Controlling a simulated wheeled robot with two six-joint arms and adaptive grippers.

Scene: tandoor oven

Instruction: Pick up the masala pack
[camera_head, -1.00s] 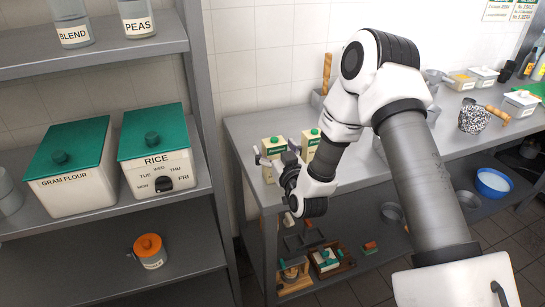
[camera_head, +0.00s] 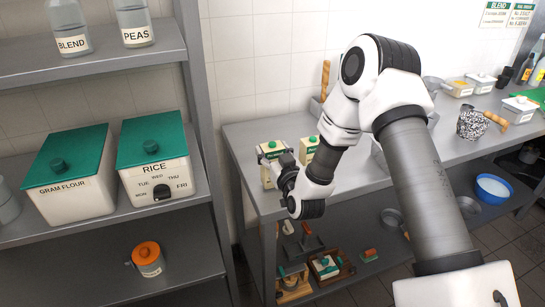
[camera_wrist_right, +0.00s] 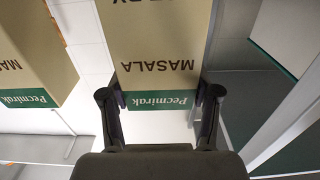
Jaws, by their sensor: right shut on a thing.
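My left gripper is out of view.
A grey shelf (camera_head: 100,245) on the left holds the gram flour bin (camera_head: 72,185), the rice bin (camera_head: 155,165) and an orange-lidded jar (camera_head: 148,260). The counter (camera_head: 262,130) carries containers and a patterned mug (camera_head: 471,124) to the right. Its lower shelf holds a blue bowl (camera_head: 493,188).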

